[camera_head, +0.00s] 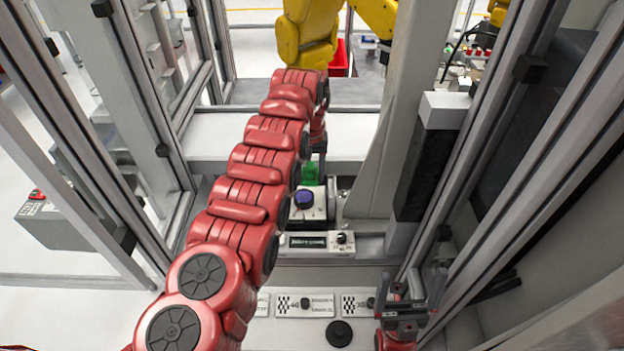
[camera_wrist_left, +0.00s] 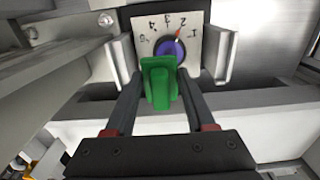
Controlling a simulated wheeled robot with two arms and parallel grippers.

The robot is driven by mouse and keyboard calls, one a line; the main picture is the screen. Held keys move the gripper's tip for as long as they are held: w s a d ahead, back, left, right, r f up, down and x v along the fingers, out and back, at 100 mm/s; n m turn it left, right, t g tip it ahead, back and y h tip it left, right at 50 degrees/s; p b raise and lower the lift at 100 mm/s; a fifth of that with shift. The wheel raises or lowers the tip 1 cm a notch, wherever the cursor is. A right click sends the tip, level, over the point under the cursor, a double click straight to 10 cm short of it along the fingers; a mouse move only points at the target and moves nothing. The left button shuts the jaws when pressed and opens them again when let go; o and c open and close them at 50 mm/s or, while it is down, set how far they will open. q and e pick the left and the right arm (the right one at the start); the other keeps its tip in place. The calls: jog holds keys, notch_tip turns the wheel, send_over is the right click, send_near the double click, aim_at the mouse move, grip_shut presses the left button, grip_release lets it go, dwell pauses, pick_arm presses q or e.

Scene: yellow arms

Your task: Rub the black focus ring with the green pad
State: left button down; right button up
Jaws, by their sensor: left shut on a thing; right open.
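My left gripper (camera_wrist_left: 160,104) is shut on the green pad (camera_wrist_left: 158,78), which stands up between its two dark fingers in the left wrist view. In the head view a bit of the green pad (camera_head: 309,174) shows past my red left arm, which hides most of that gripper. Beyond the pad is a purple knob (camera_wrist_left: 172,48) on a pale marked dial plate; the pad covers its lower left part. The knob shows in the head view too (camera_head: 303,197). A black round disc (camera_head: 339,333) lies at the front; I cannot tell which part is the focus ring. My right gripper (camera_head: 402,309) is open and empty.
A white box with a display and small black knob (camera_head: 341,238) stands in front of the dial box. Checkered label plates (camera_head: 305,304) lie along the front panel. Metal frame posts stand on both sides, and a thick grey pillar (camera_head: 395,130) rises right of the dial.

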pick_arm(q)
jog(key=shift+r, duration=1.15)
jog(key=shift+a, duration=0.15)
